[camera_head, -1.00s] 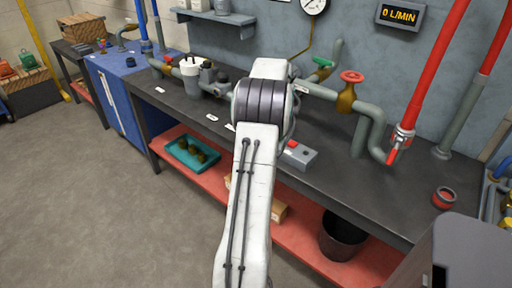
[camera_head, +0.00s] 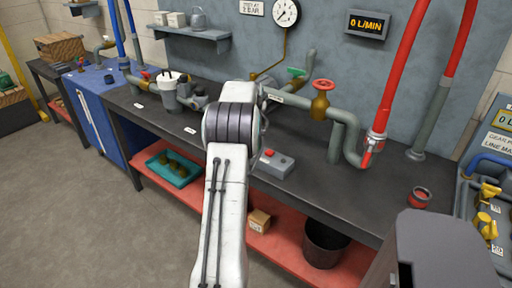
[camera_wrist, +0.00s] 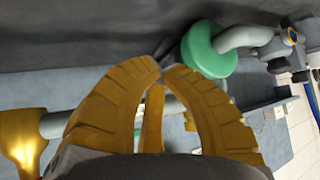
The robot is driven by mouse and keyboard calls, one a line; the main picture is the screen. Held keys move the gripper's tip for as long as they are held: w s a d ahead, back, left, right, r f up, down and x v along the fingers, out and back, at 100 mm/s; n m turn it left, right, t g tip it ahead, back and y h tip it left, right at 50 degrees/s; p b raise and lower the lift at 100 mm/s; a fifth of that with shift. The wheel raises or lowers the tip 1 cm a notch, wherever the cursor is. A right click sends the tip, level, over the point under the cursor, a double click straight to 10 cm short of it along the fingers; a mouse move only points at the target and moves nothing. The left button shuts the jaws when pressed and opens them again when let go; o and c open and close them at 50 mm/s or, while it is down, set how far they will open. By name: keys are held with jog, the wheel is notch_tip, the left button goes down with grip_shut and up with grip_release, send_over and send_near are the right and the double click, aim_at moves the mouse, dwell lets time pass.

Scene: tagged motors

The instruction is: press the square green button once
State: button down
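A small grey control box (camera_head: 274,165) stands on the dark workbench (camera_head: 345,200), just right of my arm in the head view. It has a red button (camera_head: 268,153) on top and a smaller dark spot beside it. I cannot make out a square green button in either view. My gripper (camera_wrist: 162,69) shows in the wrist view, its yellow fingers curving together with tips close to meeting and nothing between them. In the head view my own arm hides the gripper, which extends over the bench.
A green handwheel (camera_wrist: 208,50) sits close beyond the fingertips in the wrist view. Pipes with a red-wheeled valve (camera_head: 322,88) run along the bench's back. A red-rimmed cup (camera_head: 419,196) stands at the right.

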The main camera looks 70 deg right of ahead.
jog(key=shift+f+b, duration=3.15)
jog(key=shift+f, duration=1.1)
jog(key=shift+f, duration=0.15)
jog(key=shift+f+b, duration=0.25)
jog(key=shift+b, duration=0.1)
jog(key=shift+f+b, duration=0.4)
jog(key=shift+f, duration=0.15)
jog(key=shift+r, duration=0.2)
jog(key=shift+r+p, duration=0.7)
jog(key=shift+r, duration=0.1)
jog(key=shift+r, duration=0.1)
jog(key=shift+r+p, duration=1.9)
jog(key=shift+r, duration=0.5)
